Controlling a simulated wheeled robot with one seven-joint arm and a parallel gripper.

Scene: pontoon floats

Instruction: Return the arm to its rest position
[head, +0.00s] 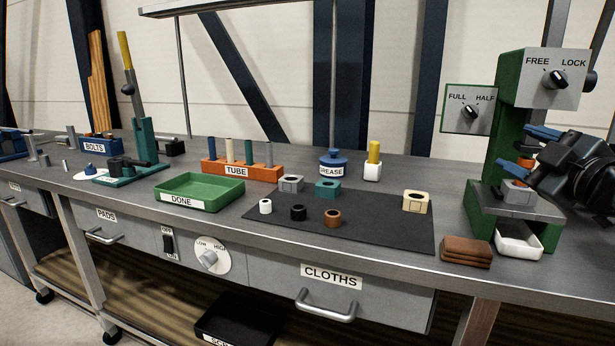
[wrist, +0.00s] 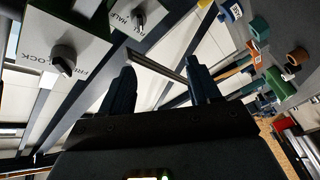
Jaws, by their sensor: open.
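My gripper (head: 535,148) is at the right of the head view, at the green press (head: 510,80). Its two blue fingers point left and stand apart. In the wrist view the fingers (wrist: 160,78) are also apart, with no held object seen between them. A grey block (head: 517,192) with an orange-brown piece (head: 525,162) above it sits on the press bed, just below and behind the fingers. I cannot tell whether a finger touches either. The black wrist hides part of the press's right side.
A black mat (head: 370,232) holds blocks and rings. The green DONE tray (head: 200,191) is empty.

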